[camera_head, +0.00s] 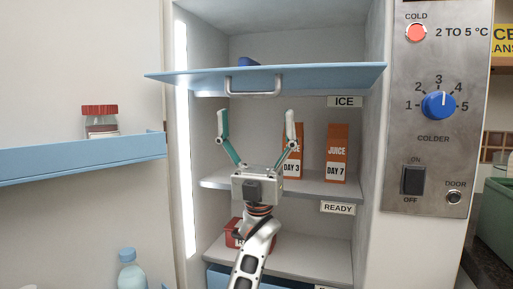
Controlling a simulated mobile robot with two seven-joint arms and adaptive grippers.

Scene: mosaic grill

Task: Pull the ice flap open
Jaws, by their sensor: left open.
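The ice flap (330,77) is a light blue panel at the top of the open fridge, seen nearly edge-on and sticking out roughly level. Its metal handle (253,92) hangs from the front edge. Above the flap, the top compartment shows, with a small dark blue thing (248,61) partly hidden behind the panel. My left gripper (253,130) points up below the handle. Its two fingers are spread wide, with nothing between them, and appear apart from the handle. My right gripper is out of view.
Two orange juice cartons (337,152) stand on the shelf (335,189) behind and right of my gripper. A red container (234,232) sits lower, partly behind my arm. The fridge door's blue rack (80,160) is at left, the control panel (440,130) at right.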

